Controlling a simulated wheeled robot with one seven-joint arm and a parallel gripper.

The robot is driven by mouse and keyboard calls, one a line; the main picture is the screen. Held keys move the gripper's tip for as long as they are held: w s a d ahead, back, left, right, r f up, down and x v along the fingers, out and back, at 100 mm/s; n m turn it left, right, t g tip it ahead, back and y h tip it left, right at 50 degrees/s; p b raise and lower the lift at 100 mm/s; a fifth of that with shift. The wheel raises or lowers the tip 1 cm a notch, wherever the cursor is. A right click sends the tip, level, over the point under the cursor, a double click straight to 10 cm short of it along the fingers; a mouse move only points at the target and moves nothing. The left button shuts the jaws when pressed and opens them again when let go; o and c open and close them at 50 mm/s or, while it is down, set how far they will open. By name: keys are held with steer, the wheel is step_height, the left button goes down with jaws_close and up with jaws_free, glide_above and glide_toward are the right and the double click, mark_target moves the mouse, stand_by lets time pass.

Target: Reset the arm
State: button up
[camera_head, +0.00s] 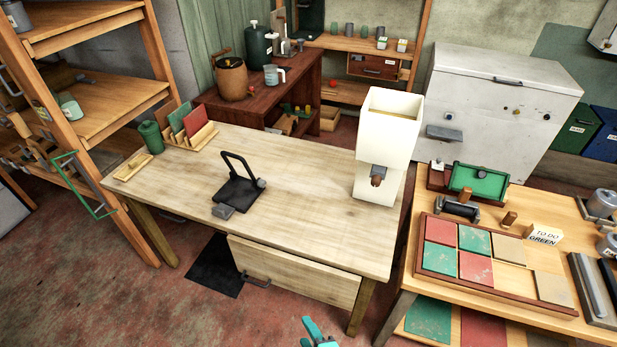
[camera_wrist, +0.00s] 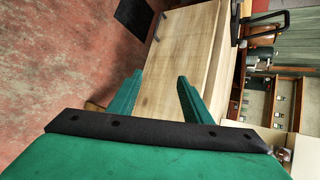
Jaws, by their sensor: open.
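My gripper (camera_head: 318,332) shows at the bottom edge of the head view as a small teal shape, in front of the wooden table and low near the floor. In the wrist view my gripper (camera_wrist: 158,90) has two green fingers standing apart with nothing between them. The rest of my arm is out of the head view. The wooden table (camera_head: 300,180) is ahead of the gripper, and its drawer front (camera_head: 290,275) with a dark handle faces me. The table also shows sideways in the wrist view (camera_wrist: 180,60). The gripper appears apart from the table.
A black stand (camera_head: 238,188) and a cream dispenser (camera_head: 388,140) are on the table. At right, a bench (camera_head: 558,250) carries a tray of red and green tiles (camera_head: 440,262). A wooden shelf (camera_head: 85,110) is at left. Red floor (camera_head: 200,325) in front is mostly clear.

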steer(key=s+d+r+n+t+h, duration=0.2)
steer(key=s+d+n+h, duration=0.15)
steer(key=s+n, duration=0.55)
steer(key=s+a+r+n+t+h, duration=0.1)
steer(key=s+a+r+n+t, duration=0.2)
steer(key=s+r+n, duration=0.4)
steer(key=s+r, duration=0.4)
steer(key=shift+s+a+r+n, duration=0.2)
steer(key=shift+s+r+n, duration=0.05)
steer(key=shift+r+n, duration=0.15)
